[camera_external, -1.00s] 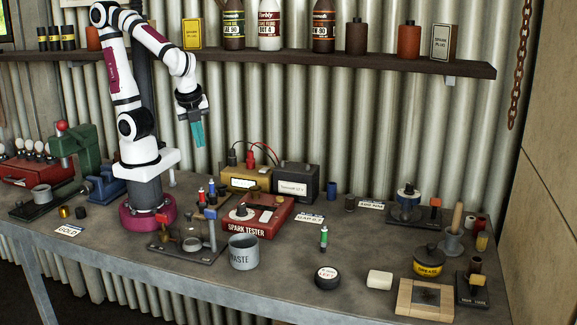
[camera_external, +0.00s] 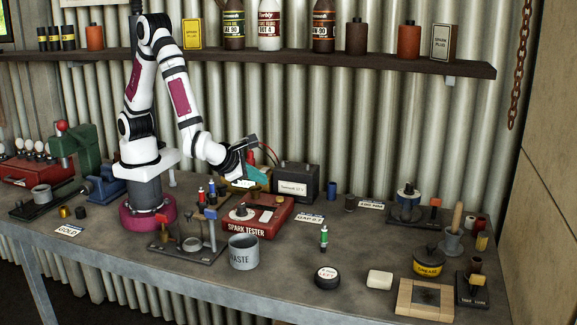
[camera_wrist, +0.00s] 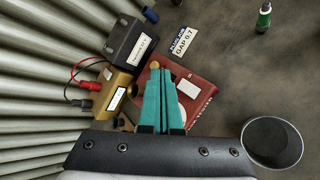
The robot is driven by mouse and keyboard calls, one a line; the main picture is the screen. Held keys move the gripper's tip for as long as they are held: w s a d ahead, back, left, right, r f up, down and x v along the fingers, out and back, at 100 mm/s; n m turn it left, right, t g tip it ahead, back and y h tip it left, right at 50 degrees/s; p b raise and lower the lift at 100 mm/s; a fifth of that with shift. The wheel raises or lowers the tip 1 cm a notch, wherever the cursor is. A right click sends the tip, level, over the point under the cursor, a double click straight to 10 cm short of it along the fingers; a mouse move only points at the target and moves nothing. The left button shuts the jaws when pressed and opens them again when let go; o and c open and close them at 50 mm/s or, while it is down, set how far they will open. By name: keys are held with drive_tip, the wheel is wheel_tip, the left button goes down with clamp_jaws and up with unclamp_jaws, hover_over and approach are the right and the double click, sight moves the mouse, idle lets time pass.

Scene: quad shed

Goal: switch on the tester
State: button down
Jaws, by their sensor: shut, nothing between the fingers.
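The spark tester (camera_external: 262,228), a red box with a lettered front, sits mid-bench; its red top also shows in the wrist view (camera_wrist: 203,88). My gripper (camera_external: 264,180) has teal fingers and is shut and empty, above the back part of the tester. In the wrist view the closed fingertips (camera_wrist: 154,75) point over the tester's edge near a small brass-coloured piece (camera_wrist: 154,65). I cannot tell whether they touch it. The fingers hide part of the tester's top, and its switch position is not readable.
A black battery box (camera_external: 297,182) and a brass-coloured unit (camera_wrist: 115,92) with red and black leads stand behind the tester.

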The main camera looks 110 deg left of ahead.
sight(262, 217)
drive_tip(key=shift+a+f, duration=0.2)
drive_tip(key=shift+f, duration=1.2)
drive_tip(key=shift+a+f, duration=0.25)
drive_tip(key=shift+f, duration=1.2)
drive_tip(key=shift+a+f, duration=0.2)
drive_tip(key=shift+f, duration=1.2)
drive_tip(key=shift+f, duration=0.4)
drive_tip(key=shift+f, duration=0.2)
drive_tip(key=shift+r, duration=0.6)
drive_tip(key=shift+d+r, duration=0.2)
drive_tip(key=shift+r, duration=1.05)
drive_tip(key=shift+d+r, duration=0.2)
drive_tip(key=shift+r, duration=1.05)
drive_tip(key=shift+s, duration=0.1)
